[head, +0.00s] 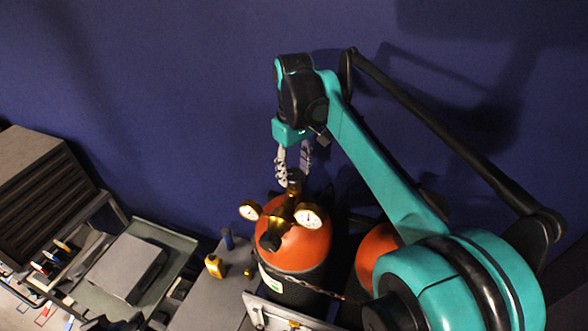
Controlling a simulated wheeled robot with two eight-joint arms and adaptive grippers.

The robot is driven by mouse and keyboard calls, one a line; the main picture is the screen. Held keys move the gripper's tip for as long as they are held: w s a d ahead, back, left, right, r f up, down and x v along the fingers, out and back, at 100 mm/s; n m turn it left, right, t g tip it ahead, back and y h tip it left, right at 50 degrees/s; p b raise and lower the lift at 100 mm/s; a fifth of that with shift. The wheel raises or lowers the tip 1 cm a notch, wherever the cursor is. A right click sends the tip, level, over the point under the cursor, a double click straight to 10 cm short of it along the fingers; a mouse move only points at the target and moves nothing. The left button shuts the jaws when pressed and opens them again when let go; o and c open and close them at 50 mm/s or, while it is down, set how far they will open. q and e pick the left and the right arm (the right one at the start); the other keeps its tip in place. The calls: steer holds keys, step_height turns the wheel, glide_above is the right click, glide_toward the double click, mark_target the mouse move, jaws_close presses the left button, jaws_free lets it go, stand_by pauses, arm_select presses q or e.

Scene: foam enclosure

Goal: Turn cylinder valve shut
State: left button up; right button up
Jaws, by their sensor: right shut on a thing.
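The gas cylinder (307,248) has an orange top and a dark body, and stands upright near the blue wall. A brass valve and regulator (283,214) with two round gauges sits on top of it. My right gripper (293,180) points down from above and is shut on the dark valve knob (295,177) at the top of the brass fitting. The fingers partly hide the knob, and its turn position cannot be told. My left gripper is not in view.
A second orange cylinder (374,252) stands to the right, partly behind my right arm. A cart (165,238) and a dark drawer cabinet (40,195) are at the left. A chain crosses the cylinder's front.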

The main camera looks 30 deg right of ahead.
steer(key=m, duration=1)
steer(key=shift+p, duration=0.35)
steer(key=m, duration=0.5)
steer(key=shift+m, duration=2.9)
steer(key=o, duration=1.2)
steer(key=shift+c, duration=0.2)
